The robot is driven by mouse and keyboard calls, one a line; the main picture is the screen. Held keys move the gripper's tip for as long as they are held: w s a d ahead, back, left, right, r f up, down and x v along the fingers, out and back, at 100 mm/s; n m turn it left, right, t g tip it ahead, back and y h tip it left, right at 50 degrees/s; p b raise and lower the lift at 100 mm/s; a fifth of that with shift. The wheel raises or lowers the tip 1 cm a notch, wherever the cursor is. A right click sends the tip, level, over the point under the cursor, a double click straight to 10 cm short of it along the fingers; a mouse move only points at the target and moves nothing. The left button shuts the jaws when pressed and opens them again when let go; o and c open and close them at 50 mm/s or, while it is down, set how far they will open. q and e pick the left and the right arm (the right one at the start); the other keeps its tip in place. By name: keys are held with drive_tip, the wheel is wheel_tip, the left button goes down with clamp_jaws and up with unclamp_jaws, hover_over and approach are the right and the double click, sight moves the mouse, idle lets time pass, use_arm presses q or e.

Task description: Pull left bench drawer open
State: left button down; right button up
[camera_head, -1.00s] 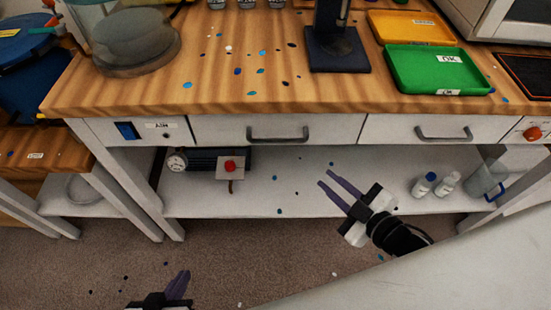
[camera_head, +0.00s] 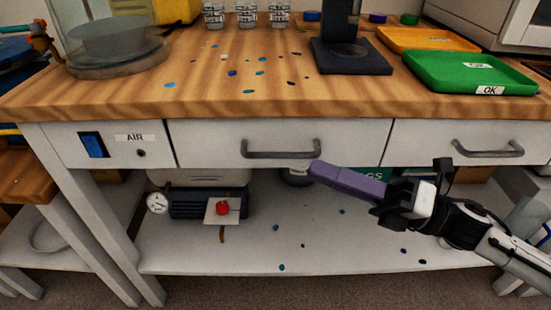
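The left bench drawer (camera_head: 345,140) has a white front and sits flush in the bench, shut. Its grey bar handle (camera_head: 280,150) runs across the middle of the front. My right gripper (camera_head: 314,168) comes in from the right, with its purple fingers pointing left at the handle's right end. The fingertips show just below that end; I cannot tell whether they touch it. The fingers overlap into one bar from this angle, so the gap between them is hidden. My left gripper is not in view.
The right drawer (camera_head: 450,150) with its own handle is beside it, also shut. An AIR panel with a blue switch (camera_head: 94,145) is at the left. A pump with a gauge and red knob (camera_head: 221,208) stands on the lower shelf (camera_head: 330,255). Trays and cups stand on the bench top.

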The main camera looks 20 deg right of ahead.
sight(276, 155)
drive_tip(key=x, duration=0.9)
drive_tip(key=shift+a, duration=0.1)
clamp_jaws()
